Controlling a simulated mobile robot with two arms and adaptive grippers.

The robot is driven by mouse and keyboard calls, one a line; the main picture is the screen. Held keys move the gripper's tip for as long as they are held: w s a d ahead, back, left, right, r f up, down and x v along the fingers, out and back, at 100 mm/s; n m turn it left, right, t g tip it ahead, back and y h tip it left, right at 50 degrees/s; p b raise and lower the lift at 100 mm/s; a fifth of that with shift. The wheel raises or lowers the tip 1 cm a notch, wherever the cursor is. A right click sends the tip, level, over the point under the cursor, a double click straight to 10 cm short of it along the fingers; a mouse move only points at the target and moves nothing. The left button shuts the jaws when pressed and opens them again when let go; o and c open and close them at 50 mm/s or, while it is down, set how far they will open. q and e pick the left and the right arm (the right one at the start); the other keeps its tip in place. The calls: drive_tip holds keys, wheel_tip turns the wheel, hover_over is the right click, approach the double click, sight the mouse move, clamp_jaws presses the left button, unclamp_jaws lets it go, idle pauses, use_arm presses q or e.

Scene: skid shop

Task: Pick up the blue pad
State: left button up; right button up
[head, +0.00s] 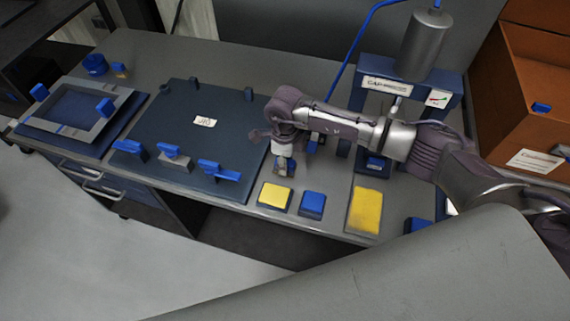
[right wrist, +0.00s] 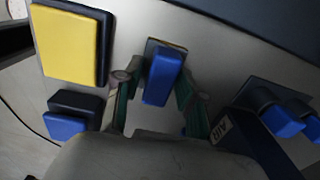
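A blue pad (head: 312,204) lies on the grey bench near its front edge, between a small yellow pad (head: 275,196) and a larger yellow pad (head: 366,211). My right gripper (head: 284,168) points down just behind the small yellow pad, left of and behind the blue pad. In the right wrist view, its two fingers (right wrist: 157,95) are apart, on either side of a blue block (right wrist: 160,78) on a dark base. I cannot tell whether they touch it. A blue pad with a dark back (right wrist: 68,118) shows at lower left, below a yellow pad (right wrist: 68,42). My left gripper is not in view.
A dark blue plate (head: 170,130) with blue-handled clamps (head: 218,170) lies to the left. A grey frame (head: 75,110) is farther left. A labelled press (head: 385,85) stands behind my right arm. An orange-brown cabinet (head: 520,95) is at right. A dark AIR block (right wrist: 245,115) is right of the fingers.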

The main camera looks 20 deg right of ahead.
drive_tip(key=c, duration=0.5)
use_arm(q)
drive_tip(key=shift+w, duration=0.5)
use_arm(e)
clamp_jaws()
drive_tip(key=shift+r, duration=0.55)
wheel_tip(320, 180, up, 3)
drive_tip(key=shift+w+f+b, duration=0.1)
drive_tip(key=shift+f+b, duration=0.05)
drive_tip(key=shift+b, duration=0.65)
use_arm(q)
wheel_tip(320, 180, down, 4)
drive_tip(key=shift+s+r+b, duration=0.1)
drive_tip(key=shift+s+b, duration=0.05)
drive_tip(key=shift+b, duration=1)
use_arm(e)
drive_tip(key=s+d+r, duration=0.5)
drive_tip(key=s+r, duration=0.2)
drive_tip(key=s, duration=0.3)
drive_tip(key=shift+s+r, duration=0.15)
drive_tip(key=shift+s, duration=0.25)
